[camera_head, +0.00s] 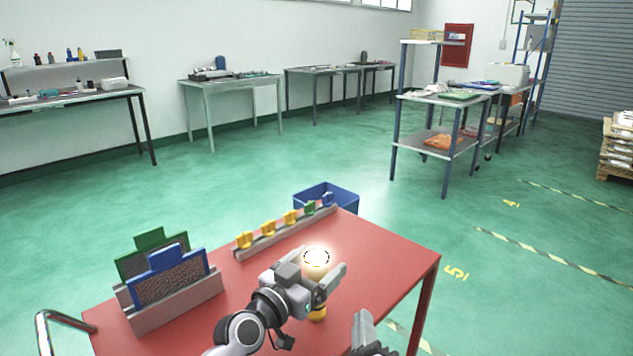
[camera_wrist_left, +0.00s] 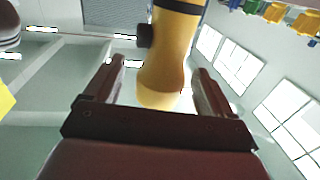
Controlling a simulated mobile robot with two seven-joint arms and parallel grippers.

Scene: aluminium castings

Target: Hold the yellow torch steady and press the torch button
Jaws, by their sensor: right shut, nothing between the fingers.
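The yellow torch (camera_head: 318,312) stands upright, as far as I can tell, near the front of the red table, partly hidden by my left gripper (camera_head: 322,283). Its top end glows bright white inside a dark dashed ring. In the left wrist view the yellow torch (camera_wrist_left: 168,62) has a black band and a black button (camera_wrist_left: 144,36) on its left side. My left gripper's fingers (camera_wrist_left: 158,72) are on both sides of the torch, with gaps visible. My right gripper (camera_head: 363,328) is shut and empty at the bottom edge, right of and below the torch.
On the red table (camera_head: 385,255) stand a grey rack (camera_head: 178,305) with blue and green panels and a grey rail (camera_head: 265,245) with several yellow, green and blue pieces. A blue bin (camera_head: 345,203) stands behind the table. The table's right side is clear.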

